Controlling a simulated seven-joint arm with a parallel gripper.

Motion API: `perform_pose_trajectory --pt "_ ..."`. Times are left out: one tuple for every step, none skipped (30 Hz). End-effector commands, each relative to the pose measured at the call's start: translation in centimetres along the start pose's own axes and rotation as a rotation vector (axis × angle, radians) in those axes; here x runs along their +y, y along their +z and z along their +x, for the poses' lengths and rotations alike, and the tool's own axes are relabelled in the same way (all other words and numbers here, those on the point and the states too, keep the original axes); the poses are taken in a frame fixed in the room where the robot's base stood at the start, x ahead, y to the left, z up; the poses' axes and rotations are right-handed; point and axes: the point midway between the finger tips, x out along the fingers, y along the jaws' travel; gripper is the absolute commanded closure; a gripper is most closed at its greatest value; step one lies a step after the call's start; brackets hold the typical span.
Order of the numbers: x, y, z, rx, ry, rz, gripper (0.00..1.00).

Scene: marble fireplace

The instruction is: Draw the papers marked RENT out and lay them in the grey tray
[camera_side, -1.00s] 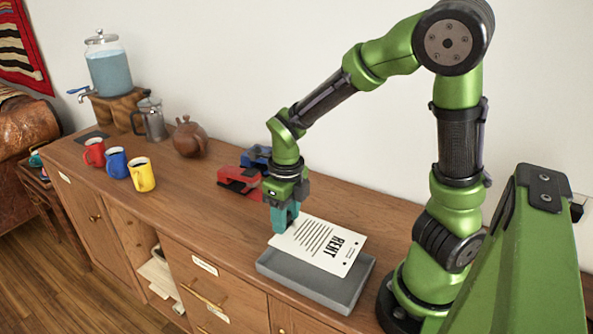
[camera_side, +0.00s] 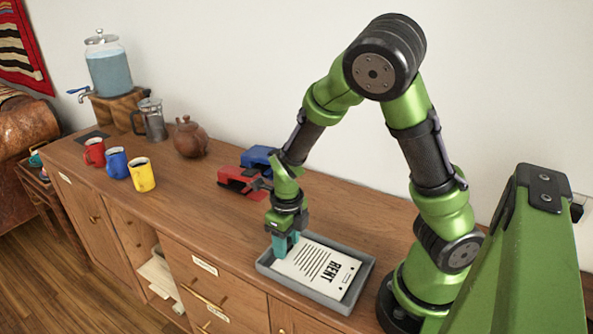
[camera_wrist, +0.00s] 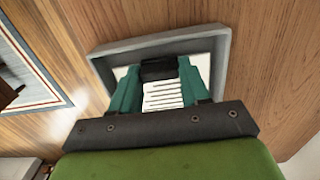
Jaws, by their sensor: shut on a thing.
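The papers marked RENT (camera_side: 324,269) are a white printed sheet or stack, lying within the rim of the grey tray (camera_side: 344,305) in the side view. My gripper (camera_side: 283,251) is at the tray's left end, pointing down, with its teal fingers shut on the near-left edge of the papers. In the wrist view my gripper (camera_wrist: 160,88) reaches over the grey tray (camera_wrist: 222,75), and the papers (camera_wrist: 163,97) show between and beside the fingers. The fingers hide the gripped edge. I cannot tell whether the papers lie fully flat on the tray floor.
A red hole punch or stapler-like thing (camera_side: 238,181) and a blue one (camera_side: 259,157) stand behind the gripper. A brown teapot (camera_side: 190,139), a yellow mug (camera_side: 143,175), a blue mug (camera_side: 116,163) and a red mug (camera_side: 94,152) stand farther left. The cabinet top between is clear.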

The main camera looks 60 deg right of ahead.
Motion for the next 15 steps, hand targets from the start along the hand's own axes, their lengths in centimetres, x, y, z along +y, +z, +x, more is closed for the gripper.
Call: perform_pose_trajectory --pt "-0.04 -0.03 0.15 0.001 -0.001 0.0 0.89" --pt "-0.04 -0.03 0.2 0.001 -0.001 -0.001 0.89" --pt "-0.04 -0.03 0.25 0.001 -0.001 -0.001 0.89" --pt "-0.04 -0.04 0.27 0.001 -0.001 -0.001 0.89" --pt "-0.03 -0.04 0.28 0.001 -0.001 -0.001 0.89" --pt "-0.03 -0.03 0.28 0.001 -0.001 -0.001 0.89" --pt "-0.03 -0.03 0.28 0.001 -0.001 -0.001 0.89" --pt "-0.02 -0.03 0.27 0.001 -0.001 -0.001 0.89" --pt "-0.02 -0.03 0.27 0.001 -0.001 -0.001 0.89" --pt "-0.02 -0.03 0.26 0.001 -0.001 -0.001 0.89" --pt "-0.02 -0.03 0.26 0.001 -0.001 -0.001 0.53" --pt "-0.02 -0.03 0.26 0.001 -0.001 -0.001 0.47" --pt "-0.02 -0.03 0.26 0.001 -0.001 -0.001 0.42" --pt "-0.02 -0.03 0.25 0.001 -0.001 -0.001 0.37" --pt "-0.01 -0.03 0.25 0.001 -0.001 -0.001 0.31"
